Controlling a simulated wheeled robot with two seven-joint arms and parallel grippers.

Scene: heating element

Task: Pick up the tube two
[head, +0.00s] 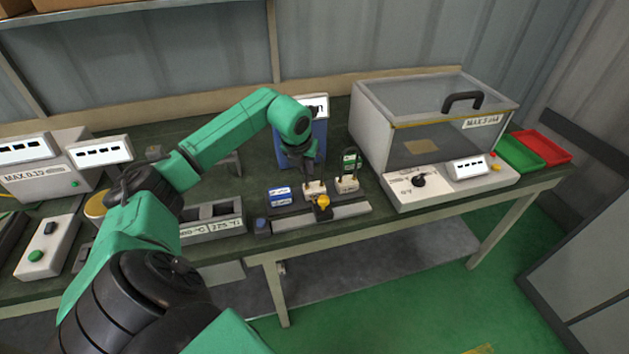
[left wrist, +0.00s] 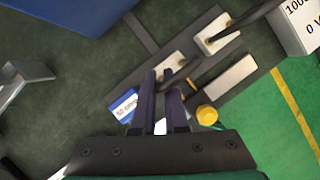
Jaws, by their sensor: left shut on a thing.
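My left gripper (head: 310,174) reaches down over a small fixture with white blocks on the workbench. In the left wrist view its two dark fingers (left wrist: 163,88) are close together, shut on a slim dark tube (left wrist: 182,72) at a white block (left wrist: 168,66). The fingers partly hide this tube. I cannot read a number on it or tell whether it is clear of the block. A second dark tube (left wrist: 250,19) stands at another white block (left wrist: 215,34). My right gripper is not in view.
A yellow knob (head: 323,201) is at the fixture's front and a blue-and-white box (head: 279,195) at its left. A clear-lidded heating box (head: 430,120) stands right, beside green (head: 520,153) and red (head: 543,147) trays. A grey holder (head: 212,230) lies left. A blue device (head: 290,150) stands behind.

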